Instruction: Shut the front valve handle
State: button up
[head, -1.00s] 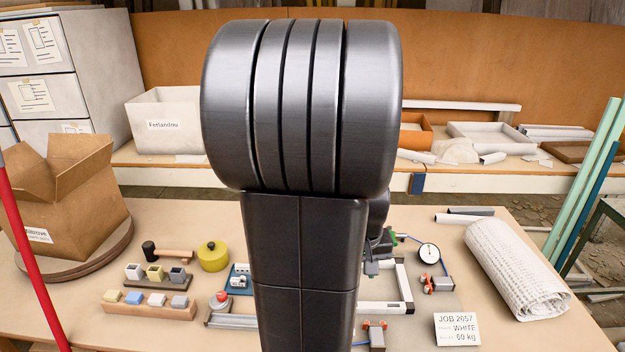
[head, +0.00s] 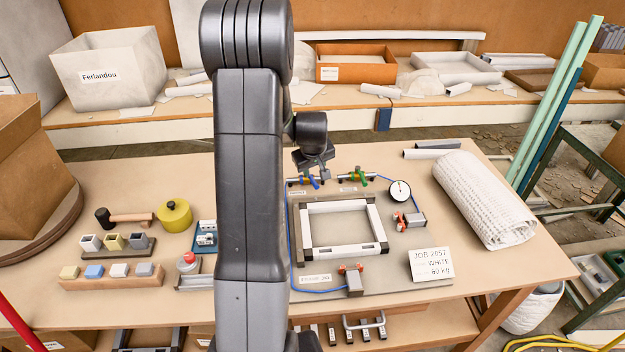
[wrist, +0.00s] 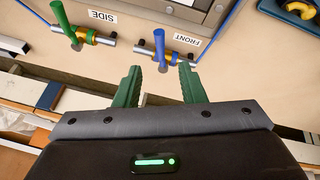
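The front valve (wrist: 163,57) is a brass body on a short grey pipe beside the "FRONT" label, with a blue handle (wrist: 159,43) that crosses the pipe in the wrist view. In the head view the blue handle (head: 312,183) shows at the back left of the frame fixture. The side valve, with a green handle (wrist: 60,15), is left of it in the wrist view. My gripper (wrist: 159,78) is open and empty, its green fingers pointing towards the front valve, apart from the blue handle. In the head view my gripper (head: 322,167) is small and dark, its fingers hard to make out.
A pressure gauge (head: 400,191) and a red-handled clamp (head: 411,219) stand right of the frame fixture (head: 380,238). A white roll (head: 485,200) lies farther right. A yellow round tin (head: 174,217) and small blocks are on the left. My arm hides part of the table.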

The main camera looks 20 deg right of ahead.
aim_at(314, 182)
jog(key=p+x, duration=0.1)
jog(key=x, duration=0.8)
jog(key=shift+f, duration=0.15)
jog(key=shift+c, duration=0.5)
grip_shut()
